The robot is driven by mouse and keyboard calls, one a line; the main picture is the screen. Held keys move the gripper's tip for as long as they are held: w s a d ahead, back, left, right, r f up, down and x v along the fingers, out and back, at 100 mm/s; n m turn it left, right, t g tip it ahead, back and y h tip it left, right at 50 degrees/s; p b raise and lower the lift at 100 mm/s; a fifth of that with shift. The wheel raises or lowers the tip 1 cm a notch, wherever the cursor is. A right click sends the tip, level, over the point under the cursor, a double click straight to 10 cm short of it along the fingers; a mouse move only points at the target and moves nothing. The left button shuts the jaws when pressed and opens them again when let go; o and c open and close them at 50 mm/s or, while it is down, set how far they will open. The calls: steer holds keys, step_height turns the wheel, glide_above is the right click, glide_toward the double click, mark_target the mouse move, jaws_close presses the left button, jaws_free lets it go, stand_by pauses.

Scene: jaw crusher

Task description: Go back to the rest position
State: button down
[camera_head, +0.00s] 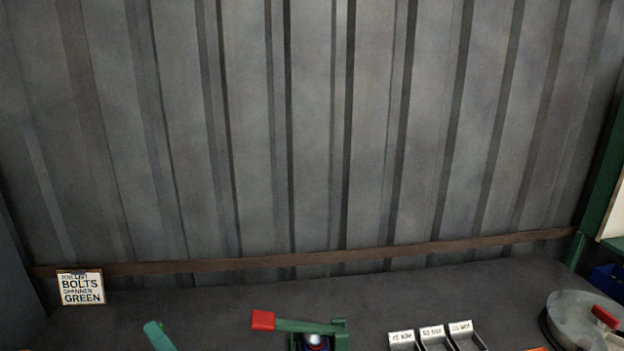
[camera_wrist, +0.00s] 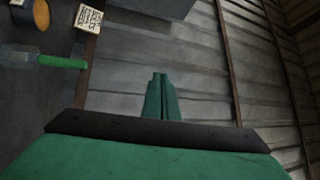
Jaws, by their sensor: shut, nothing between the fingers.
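My gripper (camera_wrist: 161,97) shows in the wrist view, its two green fingers shut together with nothing between them. It is held up in front of the grey corrugated wall (camera_wrist: 190,60), apart from the things on the bench. My gripper does not show in the head view.
The dark bench (camera_head: 200,305) carries a sign (camera_head: 82,287) reading bolts and green, a green handle (camera_head: 158,336), a green device with a red-tipped lever (camera_head: 296,325), labelled trays (camera_head: 433,337) and a round grey pan (camera_head: 578,322). The wall (camera_head: 300,130) stands behind.

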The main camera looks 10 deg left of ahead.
steer(key=s+d+f+m+t+h, duration=0.25)
steer(key=d+f+h, duration=0.35)
steer(key=d+f, duration=0.35)
steer(key=s+d+f+m+t+h, duration=0.2)
steer(key=d+f+t+h, duration=0.2)
steer(key=d+f+h, duration=0.55)
steer(key=s+d+f+n, duration=0.3)
steer(key=s+d, duration=0.1)
steer(key=s, duration=0.3)
steer(key=s+d+f+n+g+h, duration=0.1)
steer(key=s+d+f+n, duration=0.2)
steer(key=s+d, duration=0.2)
steer(key=s+d+f+n+g+h, duration=0.1)
steer(key=s+d+f+n, duration=0.2)
steer(key=s, duration=0.8)
steer(key=shift+s+d+f, duration=0.15)
steer(key=shift+d+f, duration=0.35)
steer(key=shift+d, duration=0.45)
steer(key=shift+n, duration=0.25)
